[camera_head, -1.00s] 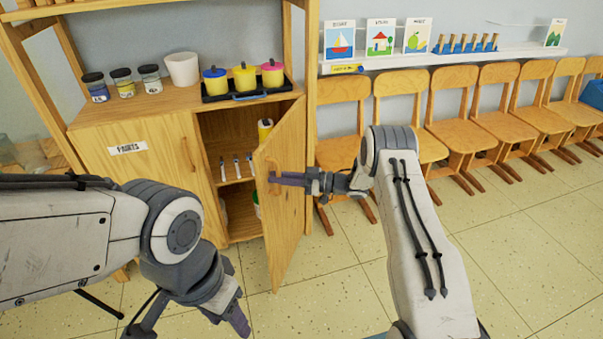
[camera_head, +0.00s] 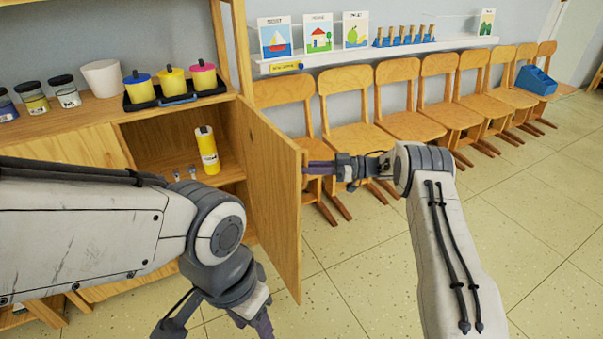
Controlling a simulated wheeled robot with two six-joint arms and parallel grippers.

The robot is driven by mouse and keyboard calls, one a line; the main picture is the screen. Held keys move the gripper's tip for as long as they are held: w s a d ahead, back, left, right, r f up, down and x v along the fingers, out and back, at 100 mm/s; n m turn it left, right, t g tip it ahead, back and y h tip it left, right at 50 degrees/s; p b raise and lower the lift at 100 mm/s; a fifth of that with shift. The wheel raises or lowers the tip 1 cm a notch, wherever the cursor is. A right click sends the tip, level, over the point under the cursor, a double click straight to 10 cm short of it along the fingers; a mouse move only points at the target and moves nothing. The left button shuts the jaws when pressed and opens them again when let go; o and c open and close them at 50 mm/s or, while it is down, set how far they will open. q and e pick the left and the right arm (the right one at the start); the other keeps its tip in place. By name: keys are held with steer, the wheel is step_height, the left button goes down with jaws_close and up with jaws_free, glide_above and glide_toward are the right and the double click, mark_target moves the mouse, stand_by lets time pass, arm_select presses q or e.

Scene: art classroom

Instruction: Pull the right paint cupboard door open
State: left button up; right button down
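The right paint cupboard door (camera_head: 273,190) stands wide open, swung out toward me from its hinge side. Its inner face shows, and its handle is out of sight on the far face. My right gripper (camera_head: 318,168) is at the door's free edge, on the outer side. Its fingertips are partly hidden by the door, so I cannot tell whether they are closed on the handle. The left door (camera_head: 70,150) is shut and mostly covered by my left arm. My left gripper (camera_head: 214,326) hangs low in front of the cupboard, fingers spread, empty.
A black tray (camera_head: 204,97) of paint pots, a white pot (camera_head: 102,78) and jars are on top. Chairs (camera_head: 350,105) line the wall to the right. Floor in front is clear.

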steer(key=shift+w+d+r, duration=0.2)
steer(key=shift+w+d, duration=0.05)
steer(key=shift+w, duration=0.3)
steer(key=c, duration=1.1)
jaws_free()
steer(key=shift+d+f, duration=0.1)
steer(key=shift+d, duration=0.2)
steer(key=d, duration=0.7)
steer(key=s+d, duration=0.1)
steer(key=d, duration=0.2)
steer(key=shift+d, duration=0.15)
